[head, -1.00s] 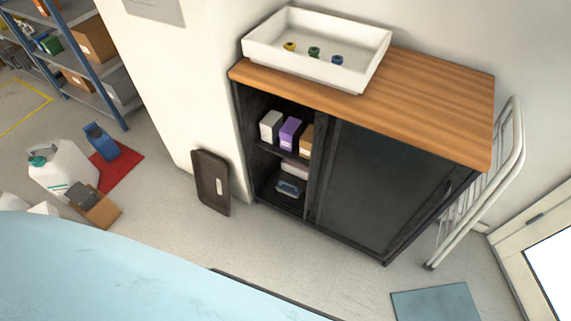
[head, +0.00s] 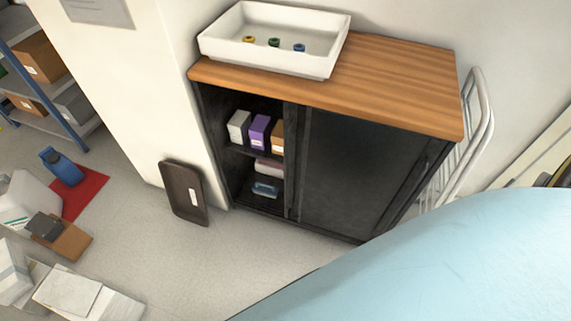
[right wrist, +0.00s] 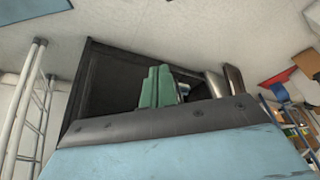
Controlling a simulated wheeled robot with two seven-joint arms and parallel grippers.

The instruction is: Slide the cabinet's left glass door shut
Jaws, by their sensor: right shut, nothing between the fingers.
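The dark cabinet (head: 398,205) with a wooden top stands against the wall in the head view. Its left half is open, showing shelves with a white box (head: 238,127), a purple box (head: 259,132) and an orange-brown box (head: 278,137). A dark door panel (head: 355,170) covers the right half. Upright dark edges (head: 291,160) stand at the middle; how much of the left door overlaps there I cannot tell. My right gripper (right wrist: 156,86) shows green fingers shut together and empty, with the cabinet (right wrist: 105,82) behind them. My left gripper is not in view.
A white tray (head: 315,62) with small coloured items sits on the cabinet top. A brown panel (head: 183,193) leans left of the cabinet, and a white rail frame (head: 482,120) stands right. Boxes and a white jug lie at left. Floor before the cabinet is clear.

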